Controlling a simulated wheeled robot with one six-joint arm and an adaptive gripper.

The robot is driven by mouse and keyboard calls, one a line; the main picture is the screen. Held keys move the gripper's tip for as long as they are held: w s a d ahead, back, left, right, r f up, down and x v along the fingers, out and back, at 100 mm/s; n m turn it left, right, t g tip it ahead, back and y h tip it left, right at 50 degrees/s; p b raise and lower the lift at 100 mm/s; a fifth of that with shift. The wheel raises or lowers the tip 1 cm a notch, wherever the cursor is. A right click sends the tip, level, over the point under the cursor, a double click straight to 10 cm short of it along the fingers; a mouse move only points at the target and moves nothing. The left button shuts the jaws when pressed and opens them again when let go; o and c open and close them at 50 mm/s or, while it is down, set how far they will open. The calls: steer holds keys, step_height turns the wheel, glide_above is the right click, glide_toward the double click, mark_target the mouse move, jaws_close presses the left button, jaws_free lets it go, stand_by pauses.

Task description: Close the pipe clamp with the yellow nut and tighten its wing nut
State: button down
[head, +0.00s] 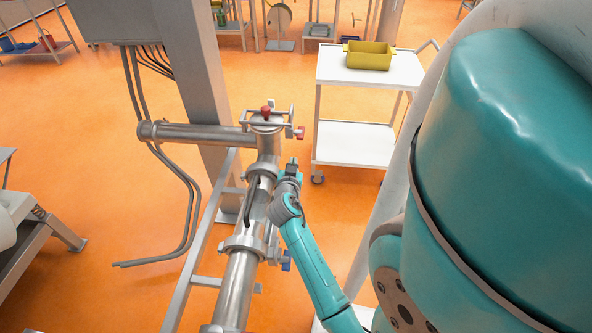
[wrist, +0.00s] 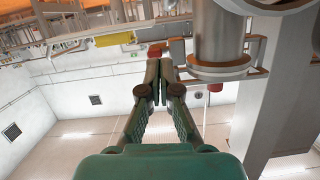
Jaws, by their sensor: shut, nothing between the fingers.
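The steel pipe (head: 258,205) runs away from me with several clamps on it. The middle clamp (head: 262,170) is a ring around the pipe. My gripper (head: 292,164) is just right of it in the head view, apart or touching I cannot tell. No yellow nut is visible; my gripper and wrist cover part of that clamp's right side. In the wrist view my gripper (wrist: 160,80) has its fingertips together and empty. A flanged clamp ring (wrist: 220,70) lies right of the fingers there, and a red knob (wrist: 155,50) shows behind the fingertips.
A nearer clamp (head: 243,244) carries a blue nut (head: 286,262). Red knobs (head: 299,133) sit at the far pipe junction, where a side pipe (head: 190,131) goes left. A grey column (head: 195,70) stands behind. A white cart (head: 355,142) with a yellow bin (head: 368,58) stands to the right.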

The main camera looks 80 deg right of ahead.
steer(key=v, duration=0.8)
steer(key=shift+a, duration=0.35)
steer(key=shift+s, duration=0.2)
